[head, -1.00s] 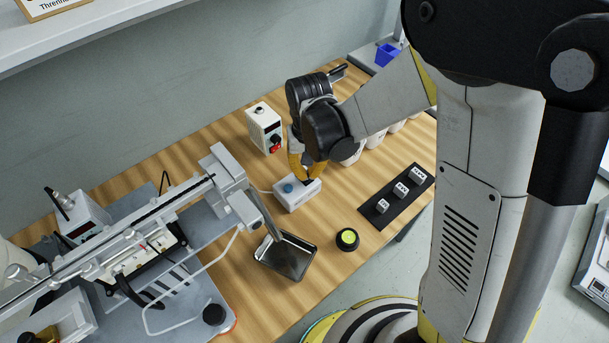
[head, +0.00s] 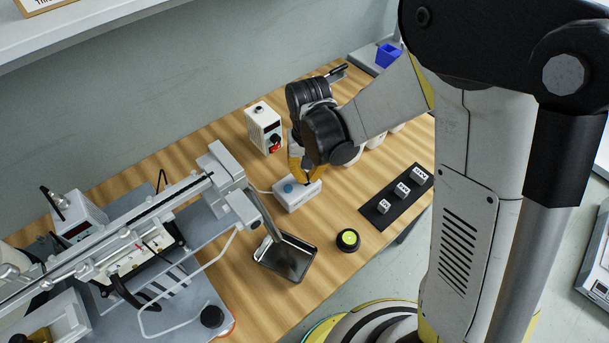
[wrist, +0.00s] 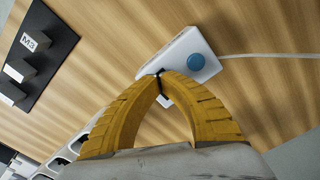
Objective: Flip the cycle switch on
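A small white box (head: 302,198) with a blue round button (head: 289,188) lies on the wooden bench; I take it for the box with the cycle switch. In the wrist view the white box (wrist: 178,52) and its blue button (wrist: 195,61) are at the top middle. My gripper (head: 307,181) has yellow fingers and is over the box's right end. In the wrist view my gripper (wrist: 160,73) has its dark fingertips together at the box's edge, beside the button. The switch lever is not clearly visible; the fingertips cover that spot.
A metal tray (head: 287,257) and a gantry machine (head: 120,235) are at left. A black button with a yellow-green top (head: 348,240) and a black strip with small labelled blocks (head: 377,213) are at right.

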